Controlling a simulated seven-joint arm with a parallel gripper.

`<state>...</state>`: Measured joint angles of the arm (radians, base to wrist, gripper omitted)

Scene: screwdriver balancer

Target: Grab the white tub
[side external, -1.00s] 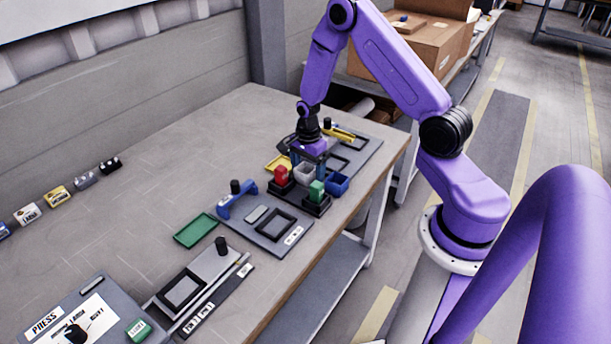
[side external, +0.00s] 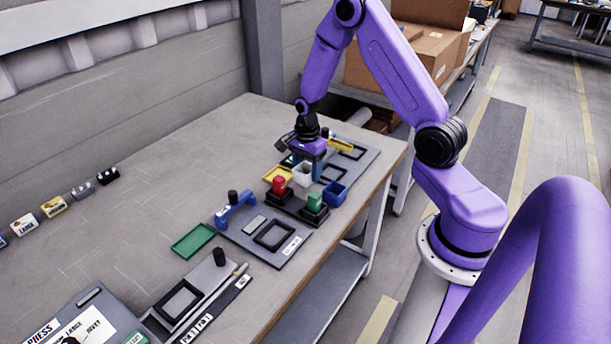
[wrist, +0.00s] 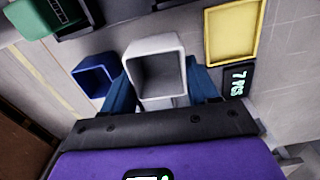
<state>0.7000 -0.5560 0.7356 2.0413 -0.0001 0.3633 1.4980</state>
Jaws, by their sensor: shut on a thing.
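The white tub (side external: 302,175) is a small, open, square box. In the wrist view the white tub (wrist: 155,68) sits between my two blue fingers, its open mouth facing the camera, and it looks empty. My gripper (side external: 312,170) is shut on it. The tub appears raised a little above the table, though the gap under it is hard to see. My gripper also shows in the wrist view (wrist: 164,92), with its dark palm edge covering the near part of the scene.
A blue tub (side external: 335,193) stands close to the right, and a yellow tray (side external: 277,173) lies to the left. Red (side external: 279,186) and green (side external: 314,202) blocks sit on dark bases in front. A yellow-handled tool (side external: 340,146) lies behind.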

